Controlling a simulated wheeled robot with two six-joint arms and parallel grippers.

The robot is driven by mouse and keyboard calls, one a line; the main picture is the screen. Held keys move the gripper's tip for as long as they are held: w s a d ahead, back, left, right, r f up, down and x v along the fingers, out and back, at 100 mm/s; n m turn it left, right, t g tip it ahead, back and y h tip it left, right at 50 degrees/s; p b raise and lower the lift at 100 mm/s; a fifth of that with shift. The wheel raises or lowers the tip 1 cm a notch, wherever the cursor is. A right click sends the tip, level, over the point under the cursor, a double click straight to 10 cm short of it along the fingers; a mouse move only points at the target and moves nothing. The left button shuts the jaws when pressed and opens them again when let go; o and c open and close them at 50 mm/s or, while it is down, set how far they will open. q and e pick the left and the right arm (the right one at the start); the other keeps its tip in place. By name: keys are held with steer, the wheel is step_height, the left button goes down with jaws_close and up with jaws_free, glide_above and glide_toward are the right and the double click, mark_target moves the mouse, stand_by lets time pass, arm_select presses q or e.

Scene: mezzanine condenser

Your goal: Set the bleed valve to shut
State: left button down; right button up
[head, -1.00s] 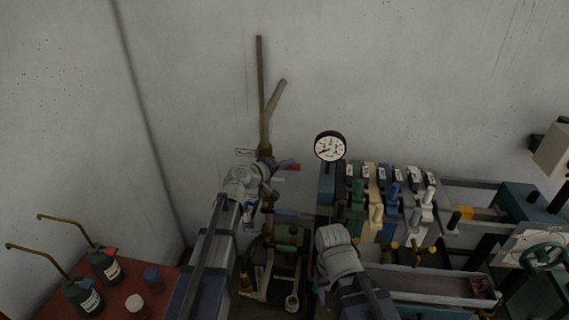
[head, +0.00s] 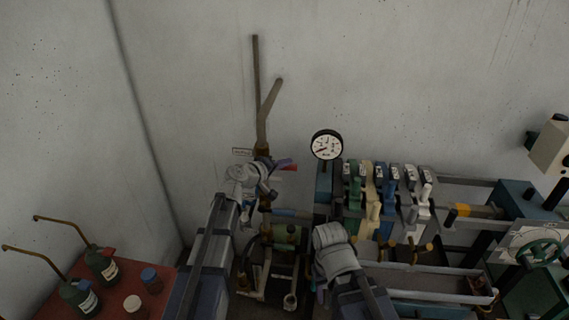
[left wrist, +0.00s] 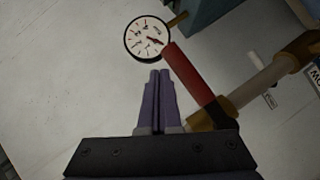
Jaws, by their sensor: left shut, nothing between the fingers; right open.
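The bleed valve's red lever handle (head: 288,168) sits on brass pipework by the wall, left of the gauge. In the left wrist view the red handle (left wrist: 190,78) slants from the brass valve body (left wrist: 212,118) up toward the gauge. My left gripper (left wrist: 160,76) is shut and empty, its purple fingers just left of the handle; I cannot tell whether they touch it. In the head view my left gripper (head: 282,162) overlaps the handle. My right gripper (head: 322,288) is low in front of the bench, its fingers mostly hidden by its wrist.
A round white gauge (head: 326,145) stands right of the valve. Several coloured levers (head: 385,190) stand in a row farther right. A green handwheel (head: 541,252) is at the far right. Bottles stand on a red table (head: 58,296) at lower left.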

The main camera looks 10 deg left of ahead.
arm_select(q)
steer(key=s+r+p, duration=0.9)
arm_select(e)
step_height(320, 180, up, 9)
arm_select(q)
steer(key=s+d+f+m+g+y+b, duration=0.1)
steer(key=s+d+f+m+g+b, duration=0.15)
steer(key=s+f+b, duration=0.4)
steer(key=s+d+f+m+g+b, duration=0.2)
steer(key=s+d+f+g+b, duration=0.1)
steer(key=f, duration=0.7)
steer(key=s+d+f+m+g+y+b, duration=0.1)
steer(key=s+d+f+m+g+b, duration=0.3)
steer(key=f, duration=0.5)
steer(key=s+a+f+m+g+y+b, duration=0.1)
steer(key=s+a+f+g+y+b, duration=0.2)
steer(key=s+a+f+y+b, duration=0.3)
steer(key=s+f+y+b, duration=0.1)
steer(key=s+f+b, duration=0.3)
steer(key=s+f, duration=0.2)
steer(key=shift+f+m, duration=0.35)
steer(key=shift+f, duration=0.35)
arm_select(e)
step_height(320, 180, down, 23)
steer(key=shift+a+f, duration=0.15)
steer(key=shift+a, duration=0.2)
